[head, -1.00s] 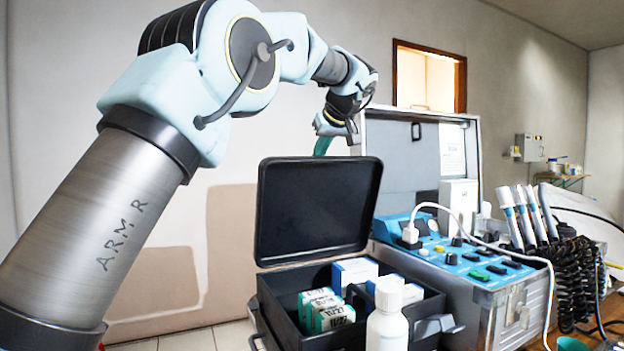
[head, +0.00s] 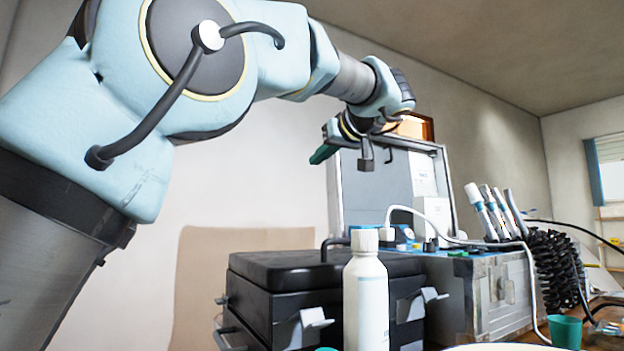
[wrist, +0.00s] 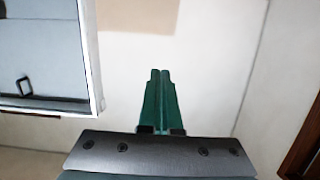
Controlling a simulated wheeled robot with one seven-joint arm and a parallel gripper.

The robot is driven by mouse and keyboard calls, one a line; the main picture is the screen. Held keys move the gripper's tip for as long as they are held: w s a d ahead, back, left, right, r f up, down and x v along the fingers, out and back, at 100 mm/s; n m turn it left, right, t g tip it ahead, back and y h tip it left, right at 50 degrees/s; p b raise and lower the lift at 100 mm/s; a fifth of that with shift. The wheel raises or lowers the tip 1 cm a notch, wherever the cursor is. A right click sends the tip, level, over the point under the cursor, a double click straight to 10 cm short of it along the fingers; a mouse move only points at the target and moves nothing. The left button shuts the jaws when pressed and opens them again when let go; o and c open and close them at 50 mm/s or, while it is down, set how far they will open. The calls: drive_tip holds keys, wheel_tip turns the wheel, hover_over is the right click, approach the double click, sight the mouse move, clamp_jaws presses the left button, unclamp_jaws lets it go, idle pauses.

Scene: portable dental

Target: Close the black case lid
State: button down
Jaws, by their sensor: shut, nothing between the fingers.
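The black case (head: 285,312) stands at the lower middle of the head view. Its lid (head: 300,266) lies flat over the top, and the contents are hidden. Grey latches (head: 312,322) on the front stick outward.
A white bottle (head: 366,300) stands in front of the black case. The silver case (head: 495,290), with its lid (head: 375,190) up, stands to the right, with handpieces (head: 495,212), a black coiled cord (head: 555,265) and a white cable. A green cup (head: 565,331) is at lower right.

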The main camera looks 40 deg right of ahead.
drive_tip(key=s+f+b, duration=0.3)
drive_tip(key=f+b, duration=0.1)
drive_tip(key=b, duration=0.1)
drive_tip(key=s+a+f+b, duration=0.1)
drive_tip(key=s+f+b, duration=0.3)
drive_tip(key=b, duration=0.1)
drive_tip(key=s+f+b, duration=0.4)
drive_tip(key=f+b, duration=0.1)
drive_tip(key=b, duration=0.1)
drive_tip(key=shift+s+a, duration=0.2)
drive_tip(key=shift+s, duration=0.05)
drive_tip(key=shift+s+f+b, duration=0.3)
drive_tip(key=shift+f+b, duration=0.3)
drive_tip(key=shift+r, duration=0.1)
